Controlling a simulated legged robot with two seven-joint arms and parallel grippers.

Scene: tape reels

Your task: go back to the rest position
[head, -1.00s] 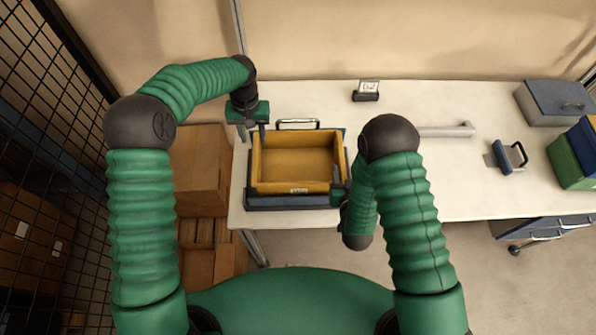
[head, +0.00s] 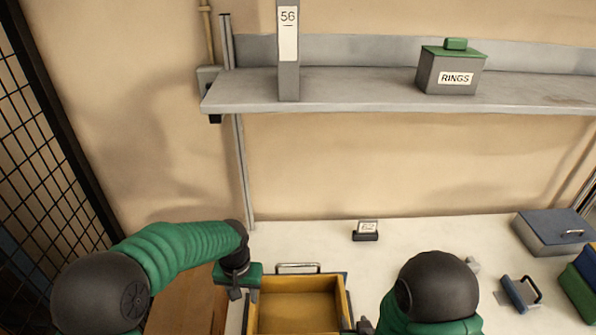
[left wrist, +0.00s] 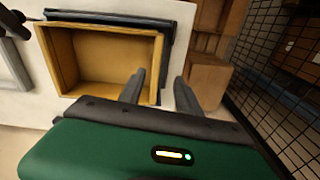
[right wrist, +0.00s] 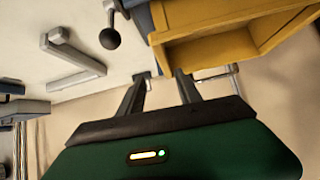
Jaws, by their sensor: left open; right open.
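A yellow open tray (head: 297,318) sits in a dark base on the white table. Its visible inside is empty, and its near part is cut off in the head view. My left gripper (head: 243,294) is open beside the tray's far left corner. My right gripper is mostly hidden behind my arm in the head view. In the right wrist view its open, empty fingers (right wrist: 160,78) are just beside the yellow tray (right wrist: 205,52).
A shelf (head: 350,92) above the table carries a grey binder (head: 288,75) and a box marked RINGS (head: 450,72). A small sign (head: 366,231), a blue-lidded box (head: 556,232) and a handled tool (head: 519,293) stand on the table. A mesh fence (head: 40,150) is at left.

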